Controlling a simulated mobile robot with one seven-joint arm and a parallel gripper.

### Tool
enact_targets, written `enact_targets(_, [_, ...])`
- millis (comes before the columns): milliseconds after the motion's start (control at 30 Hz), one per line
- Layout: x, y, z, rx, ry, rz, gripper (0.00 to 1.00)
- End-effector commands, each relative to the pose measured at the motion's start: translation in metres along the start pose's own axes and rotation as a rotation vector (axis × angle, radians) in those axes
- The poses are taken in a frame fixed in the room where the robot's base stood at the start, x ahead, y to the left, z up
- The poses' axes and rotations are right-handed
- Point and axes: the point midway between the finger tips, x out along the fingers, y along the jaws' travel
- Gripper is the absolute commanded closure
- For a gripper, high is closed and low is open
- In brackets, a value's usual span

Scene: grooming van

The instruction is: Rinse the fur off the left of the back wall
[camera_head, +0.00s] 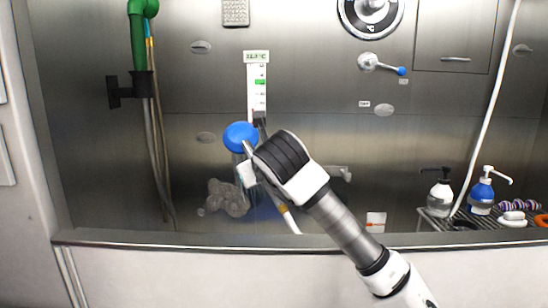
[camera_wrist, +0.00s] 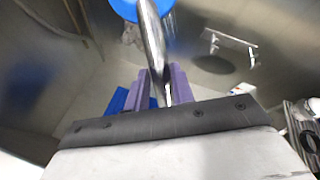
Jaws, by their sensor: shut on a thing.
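My gripper (camera_head: 251,160) is shut on the silver handle of a sprayer with a round blue head (camera_head: 240,136). In the wrist view the handle (camera_wrist: 152,45) runs up between the purple fingers (camera_wrist: 165,88) to the blue head (camera_wrist: 128,7). The sprayer is held in front of the steel back wall (camera_head: 310,150), left of its middle. A greyish, lumpy patch (camera_head: 226,197), seemingly the fur, shows low on the left of the wall, below the head. A faint bluish streak is beneath the head; I cannot tell whether it is water.
A gauge (camera_head: 257,88) is behind the sprayer. A blue-tipped lever (camera_head: 385,65) and dial (camera_head: 371,12) are upper right. Pump bottles (camera_head: 481,192) stand on a rack at right. The tub's front rim (camera_head: 180,239) crosses below.

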Motion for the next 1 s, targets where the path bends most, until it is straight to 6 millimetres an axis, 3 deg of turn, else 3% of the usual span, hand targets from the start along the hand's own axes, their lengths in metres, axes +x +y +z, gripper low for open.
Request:
enact_targets(167, [0.004,0.005,-0.001,-0.008,-0.003,0.005,1.0])
enact_targets(633, [0.021,0.02,-0.039,-0.008,-0.003,0.004,1.0])
enact_targets(1000, [0.022,0.021,-0.04,-0.008,-0.003,0.003,1.0])
